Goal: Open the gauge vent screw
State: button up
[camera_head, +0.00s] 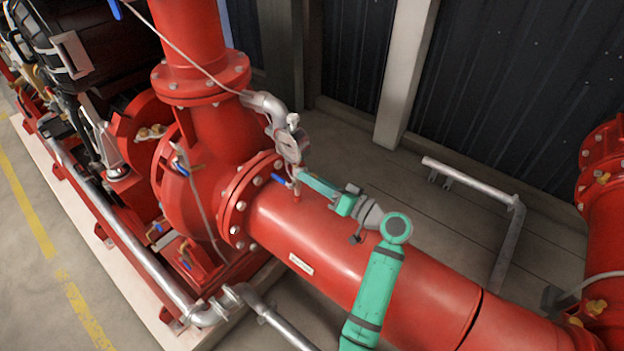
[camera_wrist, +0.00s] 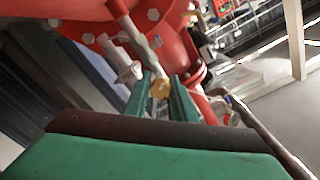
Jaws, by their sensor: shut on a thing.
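In the head view the screw is hidden by the fingers. A grey metal fitting (camera_wrist: 144,48) lies just beyond it.
A blue lever (camera_head: 279,180) sits just left of my fingertips. The large red pipe (camera_head: 345,240) runs beneath my arm. A thin hose (camera_head: 185,53) leads to the grey elbow (camera_head: 266,104) above the gauge. A grey pipe rail (camera_head: 470,180) stands at right, with open floor around it.

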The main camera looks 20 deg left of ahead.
jog(key=n, duration=0.5)
jog(key=shift+w+d, duration=0.1)
jog(key=shift+n, duration=1.6)
jog(key=o, duration=1.1)
jog(key=shift+c, duration=0.2)
jog(key=v, duration=1)
jog(key=shift+d, duration=0.25)
